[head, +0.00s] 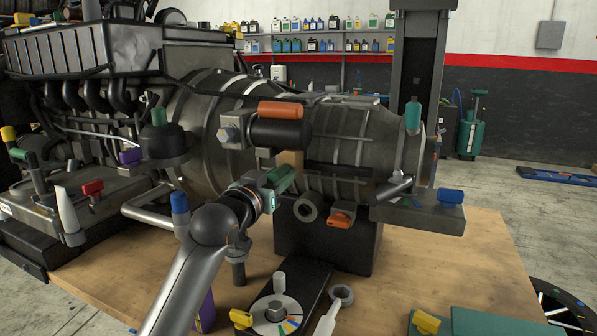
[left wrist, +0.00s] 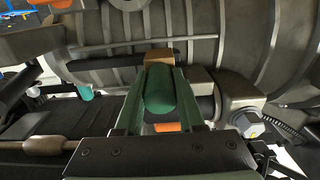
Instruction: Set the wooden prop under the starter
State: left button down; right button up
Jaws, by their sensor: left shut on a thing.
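The starter (head: 280,133) is a black cylinder with an orange grip on top, on the side of the transmission. In the left wrist view the starter (left wrist: 200,106) is partly hidden behind my fingers. The wooden prop (head: 291,160) is a pale block right below the starter; whether they touch, I cannot tell. In the left wrist view the prop's wood (left wrist: 160,57) shows beyond my fingertips, against the ribbed housing. My left gripper (head: 280,180) is shut on the prop's green handle (left wrist: 160,90), between its two green fingers. My right gripper is out of view.
The engine and transmission (head: 365,140) fill the space behind the gripper. A large bolt (head: 228,135) sits left of the starter. A black block (head: 325,243) stands under the transmission. A dial plate (head: 275,313) and a ring-ended tool (head: 335,308) lie in front. Bare wood (head: 440,260) shows at right.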

pick_arm(q)
jog(key=shift+w+a, duration=0.1)
jog(key=shift+a, duration=0.1)
jog(key=c, duration=0.5)
grip_release()
jog(key=shift+a, duration=0.1)
jog(key=b+v, duration=0.1)
jog(key=v, duration=1.1)
jog(key=shift+s+b, duration=0.3)
jog(key=shift+b, duration=0.05)
